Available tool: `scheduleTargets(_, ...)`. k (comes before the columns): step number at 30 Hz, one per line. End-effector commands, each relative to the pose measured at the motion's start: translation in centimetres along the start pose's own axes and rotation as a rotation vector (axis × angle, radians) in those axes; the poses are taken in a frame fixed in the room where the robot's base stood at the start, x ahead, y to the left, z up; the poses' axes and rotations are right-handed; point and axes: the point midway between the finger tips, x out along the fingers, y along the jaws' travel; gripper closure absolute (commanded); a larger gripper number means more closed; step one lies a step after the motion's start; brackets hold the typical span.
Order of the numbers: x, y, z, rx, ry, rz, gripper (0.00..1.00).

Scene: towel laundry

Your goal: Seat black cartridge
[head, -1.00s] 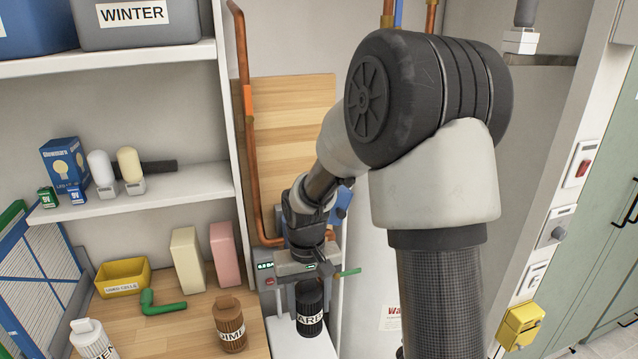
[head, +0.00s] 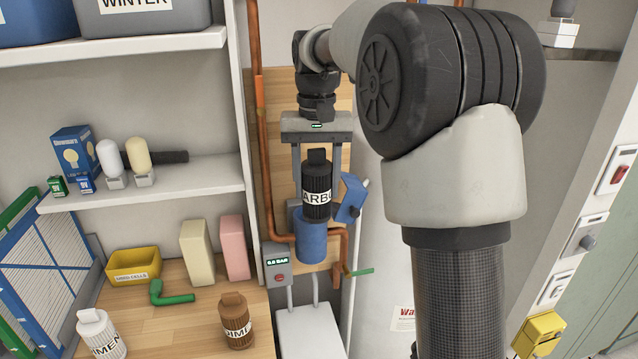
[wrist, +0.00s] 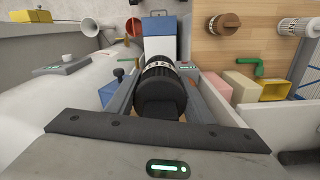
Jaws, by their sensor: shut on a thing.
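The black cartridge (head: 317,187), with a white label reading "ARB…", is upright between the fingers of my gripper (head: 317,195), which is shut on it. Its ridged body and cap also show in the wrist view (wrist: 160,92). A blue cylindrical housing (head: 312,243) is mounted on the wooden panel. The cartridge's lower end overlaps the housing's upper part in the head view; I cannot tell whether it is inside or in front.
A grey gauge box (head: 278,266) reads about 0.0 BAR, left of the housing. Copper pipes (head: 262,150) run along the panel. A brown cartridge (head: 236,322) and white cartridge (head: 98,334) stand on the wooden counter. A yellow bin (head: 134,264) and green elbow (head: 170,296) are behind them.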

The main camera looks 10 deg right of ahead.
Motion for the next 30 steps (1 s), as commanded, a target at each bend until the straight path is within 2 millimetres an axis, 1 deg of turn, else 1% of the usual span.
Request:
scheduleTargets(1, -0.2, -0.2, -0.7, 0.000, -0.001, 0.000, 0.79)
scheduleTargets(9, 0.4, -0.8, -3.8, -0.001, -0.001, 0.000, 0.79)
scheduleTargets(15, 0.9, -1.2, -5.8, -0.001, 0.000, -0.001, 0.79)
scheduleTargets(21, 1.3, -1.4, -6.9, -0.001, 0.000, -0.001, 0.79)
scheduleTargets(30, 1.5, -1.5, -7.2, -0.001, 0.001, 0.000, 0.79)
